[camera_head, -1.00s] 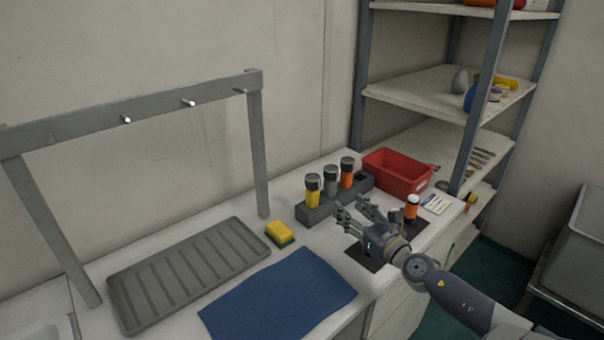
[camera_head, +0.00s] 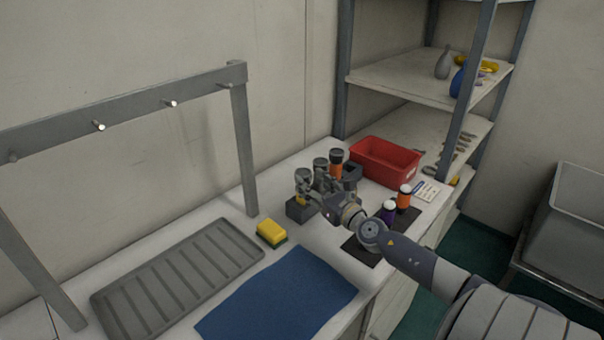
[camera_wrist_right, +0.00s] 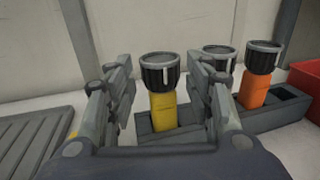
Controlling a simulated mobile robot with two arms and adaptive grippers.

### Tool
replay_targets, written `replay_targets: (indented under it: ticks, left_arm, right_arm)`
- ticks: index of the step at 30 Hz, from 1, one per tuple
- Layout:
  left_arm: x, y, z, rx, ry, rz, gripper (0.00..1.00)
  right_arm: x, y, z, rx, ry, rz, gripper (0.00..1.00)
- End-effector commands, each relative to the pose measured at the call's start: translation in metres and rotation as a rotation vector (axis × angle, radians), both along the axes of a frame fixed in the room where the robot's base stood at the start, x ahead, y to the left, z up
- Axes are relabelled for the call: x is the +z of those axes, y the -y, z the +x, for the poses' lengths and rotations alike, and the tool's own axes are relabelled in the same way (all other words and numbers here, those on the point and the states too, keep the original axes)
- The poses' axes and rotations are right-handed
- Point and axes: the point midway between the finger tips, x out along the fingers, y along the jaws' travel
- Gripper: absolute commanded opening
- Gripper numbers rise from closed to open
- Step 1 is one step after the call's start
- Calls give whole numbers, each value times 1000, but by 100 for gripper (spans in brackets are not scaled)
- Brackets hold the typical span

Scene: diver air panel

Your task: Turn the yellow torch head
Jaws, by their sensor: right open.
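The yellow torch stands upright in a dark grey holder (camera_wrist_right: 187,137), its ribbed dark head (camera_wrist_right: 160,75) on top and its yellow body (camera_wrist_right: 163,112) below, in the right wrist view. My right gripper (camera_wrist_right: 160,88) is open, with one finger on each side of the torch; I cannot tell whether either touches the head. In the head view, my right gripper (camera_head: 318,188) is at the left end of the holder and hides most of the yellow torch. My left gripper is not in view.
A grey-topped torch (camera_head: 320,165) and an orange torch (camera_head: 336,163) stand right beside it in the holder. A red bin (camera_head: 385,161), a sponge (camera_head: 271,233) and a blue cloth (camera_head: 275,298) are nearby.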

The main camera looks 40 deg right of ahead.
Motion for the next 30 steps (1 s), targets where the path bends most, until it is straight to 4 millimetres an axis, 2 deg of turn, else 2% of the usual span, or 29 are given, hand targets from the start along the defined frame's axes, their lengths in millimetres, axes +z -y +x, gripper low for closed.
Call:
replay_targets:
  ticks: [7,12,26,30]
  left_arm:
    - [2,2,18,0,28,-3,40]
    - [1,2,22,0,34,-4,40]
    - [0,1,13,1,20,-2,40]
    - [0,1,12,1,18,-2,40]
  right_arm:
    - [1,4,30,-1,2,2,48]
    - [0,7,44,-1,2,1,48]
    - [-1,7,51,1,-1,0,48]
    - [-1,7,51,1,0,0,19]
